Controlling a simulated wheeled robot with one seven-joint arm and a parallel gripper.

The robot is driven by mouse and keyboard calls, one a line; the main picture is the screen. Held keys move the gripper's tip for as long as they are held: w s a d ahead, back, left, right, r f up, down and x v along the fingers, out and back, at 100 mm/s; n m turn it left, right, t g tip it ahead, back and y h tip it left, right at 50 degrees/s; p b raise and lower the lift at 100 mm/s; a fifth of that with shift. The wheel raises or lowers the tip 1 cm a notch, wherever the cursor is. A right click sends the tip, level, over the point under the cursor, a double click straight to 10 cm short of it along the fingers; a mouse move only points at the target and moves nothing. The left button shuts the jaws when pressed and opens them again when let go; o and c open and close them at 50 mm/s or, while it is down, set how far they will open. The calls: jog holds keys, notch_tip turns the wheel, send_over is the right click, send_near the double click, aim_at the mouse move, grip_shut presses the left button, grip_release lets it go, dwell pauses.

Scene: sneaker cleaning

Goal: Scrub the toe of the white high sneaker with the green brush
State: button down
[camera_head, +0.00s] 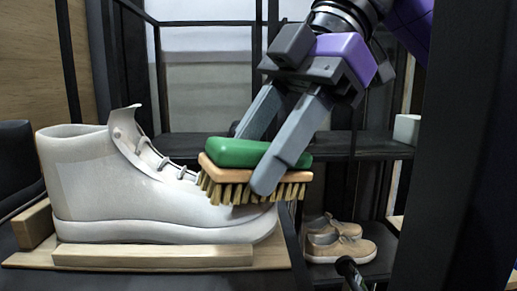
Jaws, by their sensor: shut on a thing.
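The white high sneaker (110,190) stands at the left in the head view, its toe pointing right. It rests on a wooden board (30,259) with wooden strips beside its sole. The green brush (235,152) has a green top, a light wooden body and tan bristles pointing down. My gripper (252,160) is shut on the brush from above, one finger in front of it and one behind. The bristles are over the toe and overlap it in the picture. The brush hides the top of the toe, and I cannot tell how firmly they touch.
A pair of tan shoes (338,248) sits on a low dark shelf at the right. A white block (406,129) stands on a dark shelf (345,146) behind. A dark post (450,170) rises at the right. A dark object (15,165) is at the far left.

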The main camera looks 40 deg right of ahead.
jog(key=shift+w+a+f+b, duration=0.15)
jog(key=shift+f+b, duration=0.15)
jog(key=shift+f, duration=0.3)
jog(key=shift+w+d+r+p, duration=0.1)
jog(key=shift+w+d+p, duration=0.45)
jog(key=shift+w, duration=0.2)
jog(key=shift+w+d, duration=0.55)
jog(key=shift+w, duration=0.3)
jog(key=shift+w+d, duration=0.6)
jog(key=shift+w, duration=0.2)
jog(key=shift+w+d, duration=0.55)
jog(key=shift+w, duration=0.3)
jog(key=shift+a+f, duration=0.1)
jog(key=shift+f, duration=0.1)
jog(key=shift+s+a+f+b, duration=0.15)
jog(key=shift+s+a, duration=0.25)
jog(key=shift+s, duration=0.2)
jog(key=shift+s+a+b, duration=0.15)
jog(key=shift+s+a, duration=0.2)
jog(key=shift+s, duration=0.25)
jog(key=shift+s+a+f+b, duration=0.15)
jog(key=shift+s+a, duration=0.25)
jog(key=shift+s, duration=0.2)
